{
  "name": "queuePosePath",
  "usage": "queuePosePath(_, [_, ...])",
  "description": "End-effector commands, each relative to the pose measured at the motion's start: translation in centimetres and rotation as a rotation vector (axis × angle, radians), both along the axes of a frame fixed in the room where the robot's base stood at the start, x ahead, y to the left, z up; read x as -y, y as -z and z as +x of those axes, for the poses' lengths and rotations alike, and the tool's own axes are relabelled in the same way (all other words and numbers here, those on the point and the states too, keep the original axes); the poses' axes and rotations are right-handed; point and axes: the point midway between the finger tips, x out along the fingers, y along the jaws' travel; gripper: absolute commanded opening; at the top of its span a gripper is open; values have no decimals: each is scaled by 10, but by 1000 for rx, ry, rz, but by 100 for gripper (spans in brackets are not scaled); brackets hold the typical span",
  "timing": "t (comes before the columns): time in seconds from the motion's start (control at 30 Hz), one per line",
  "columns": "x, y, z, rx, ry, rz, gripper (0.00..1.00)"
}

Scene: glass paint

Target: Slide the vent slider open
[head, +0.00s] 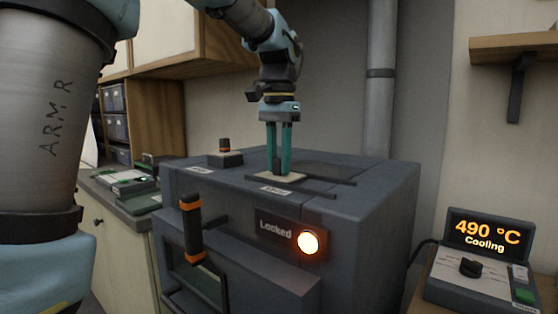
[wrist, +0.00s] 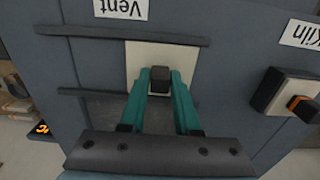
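The vent slider is a cream plate (wrist: 138,58) with a dark knob (wrist: 159,82), lying between two dark rails on top of the grey kiln. In the head view the plate (head: 279,178) sits at the left end of the rails, near the front edge. My gripper (head: 278,172) points straight down over it. Its teal fingers stand on both sides of the knob, and in the wrist view the fingertips (wrist: 160,78) appear to touch it. A darker strip lies between the rails beside the plate. The "Vent" label (wrist: 121,8) shows in the wrist view.
A block with an orange-ringed knob (head: 225,154) stands left of the slider on the kiln top. The front carries an orange-black handle (head: 191,229) and a lit "Locked" lamp (head: 308,243). A controller (head: 484,258) at right reads 490 °C, Cooling.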

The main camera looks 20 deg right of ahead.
Motion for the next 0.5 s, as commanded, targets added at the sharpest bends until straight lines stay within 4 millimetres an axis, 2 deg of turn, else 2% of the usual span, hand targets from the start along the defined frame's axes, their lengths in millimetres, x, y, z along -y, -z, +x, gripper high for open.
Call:
queuePosePath(0.03, [0, 0, 0, 0, 0, 0, 24])
queuePosePath(0.23, [0, 0, 0, 0, 0, 0, 1])
queuePosePath(0.5, [0, 0, 0, 0, 0, 0, 0])
